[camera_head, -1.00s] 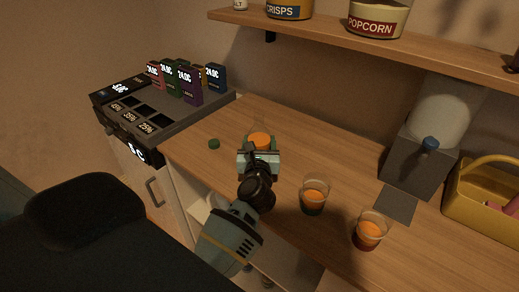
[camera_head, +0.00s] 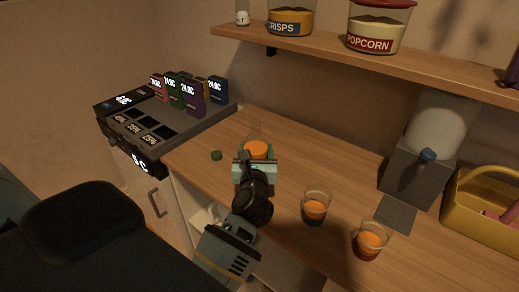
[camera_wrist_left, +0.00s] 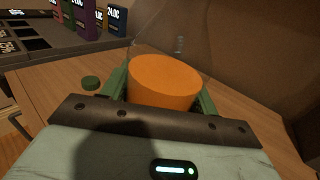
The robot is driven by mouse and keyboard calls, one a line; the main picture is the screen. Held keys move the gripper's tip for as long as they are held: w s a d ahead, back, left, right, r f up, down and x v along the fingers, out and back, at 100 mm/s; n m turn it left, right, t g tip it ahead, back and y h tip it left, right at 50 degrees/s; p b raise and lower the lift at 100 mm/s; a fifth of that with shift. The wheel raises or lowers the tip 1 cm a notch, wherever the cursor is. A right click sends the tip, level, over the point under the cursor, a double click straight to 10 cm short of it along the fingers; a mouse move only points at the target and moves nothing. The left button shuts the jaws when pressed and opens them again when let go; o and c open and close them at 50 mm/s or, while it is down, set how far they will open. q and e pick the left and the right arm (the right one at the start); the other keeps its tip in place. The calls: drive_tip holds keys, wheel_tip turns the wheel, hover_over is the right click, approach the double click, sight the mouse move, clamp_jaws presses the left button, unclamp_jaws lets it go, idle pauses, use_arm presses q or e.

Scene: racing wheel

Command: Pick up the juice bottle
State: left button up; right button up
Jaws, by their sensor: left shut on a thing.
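The juice bottle (camera_head: 257,148) is clear with orange juice inside and has no cap on it. It stands upright near the left end of the wooden counter. My left gripper (camera_head: 256,160) is shut on the bottle from the front. In the left wrist view the bottle (camera_wrist_left: 165,82) sits between the green fingers, one on each side. Its lower part is hidden by the gripper, so I cannot tell if it touches the counter. My right gripper is not in view.
A green cap (camera_head: 216,155) lies left of the bottle. Two glasses of orange drink, a nearer one (camera_head: 369,241) and another (camera_head: 316,207), stand to the right. A grey dispenser (camera_head: 415,170) and yellow caddy (camera_head: 485,210) are farther right. A shelf (camera_head: 390,62) hangs above.

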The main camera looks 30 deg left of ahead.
use_arm(q)
drive_tip(key=s+d+r, duration=0.1)
drive_tip(key=s, duration=1.1)
drive_tip(key=shift+s+d+r, duration=0.15)
drive_tip(key=shift+d+r, duration=0.05)
drive_tip(key=shift+d, duration=0.2)
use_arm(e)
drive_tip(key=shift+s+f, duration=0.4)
